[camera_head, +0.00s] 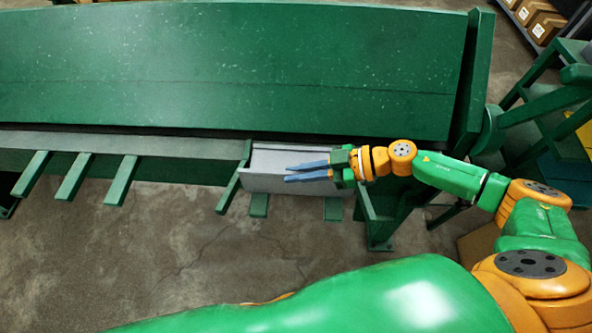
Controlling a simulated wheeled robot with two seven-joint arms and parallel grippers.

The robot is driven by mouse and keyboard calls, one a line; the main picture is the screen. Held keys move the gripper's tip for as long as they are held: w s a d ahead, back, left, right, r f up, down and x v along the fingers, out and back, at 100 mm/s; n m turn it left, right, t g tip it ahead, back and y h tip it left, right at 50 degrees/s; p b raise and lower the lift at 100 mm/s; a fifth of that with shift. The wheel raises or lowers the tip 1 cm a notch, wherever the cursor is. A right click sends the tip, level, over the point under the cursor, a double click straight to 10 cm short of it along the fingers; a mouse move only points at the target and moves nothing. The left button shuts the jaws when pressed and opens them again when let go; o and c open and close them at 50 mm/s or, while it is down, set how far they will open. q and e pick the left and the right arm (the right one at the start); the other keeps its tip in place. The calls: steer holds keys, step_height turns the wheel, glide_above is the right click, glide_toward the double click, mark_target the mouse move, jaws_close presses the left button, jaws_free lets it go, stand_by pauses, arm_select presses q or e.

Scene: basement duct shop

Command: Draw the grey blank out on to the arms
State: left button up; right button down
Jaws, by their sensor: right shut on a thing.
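The grey blank (262,184) is a light grey sheet-like piece at the front of the green machine, with a flat top face and a front face. It lies over short green arms (258,207) that stick out under its front edge. My right gripper (308,172) reaches in from the right. Its blue fingers are shut on the blank's front edge, one above the other in the picture, and hide part of it. The blank's back edge meets the dark gap under the machine's beam. My left gripper is not in view.
The large green machine beam (230,60) spans the back. More green arms (73,176) stick out at the left and are bare. The concrete floor (130,245) in front is clear. A green frame and cardboard boxes (540,22) stand at the right.

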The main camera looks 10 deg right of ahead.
steer(key=shift+s, duration=0.1)
steer(key=c, duration=0.8)
jaws_free()
steer(key=shift+c, duration=0.2)
steer(key=b+v, duration=0.2)
steer(key=v, duration=0.4)
steer(key=shift+d, duration=0.4)
steer(key=shift+s+d+r, duration=0.1)
steer(key=shift+r, duration=0.15)
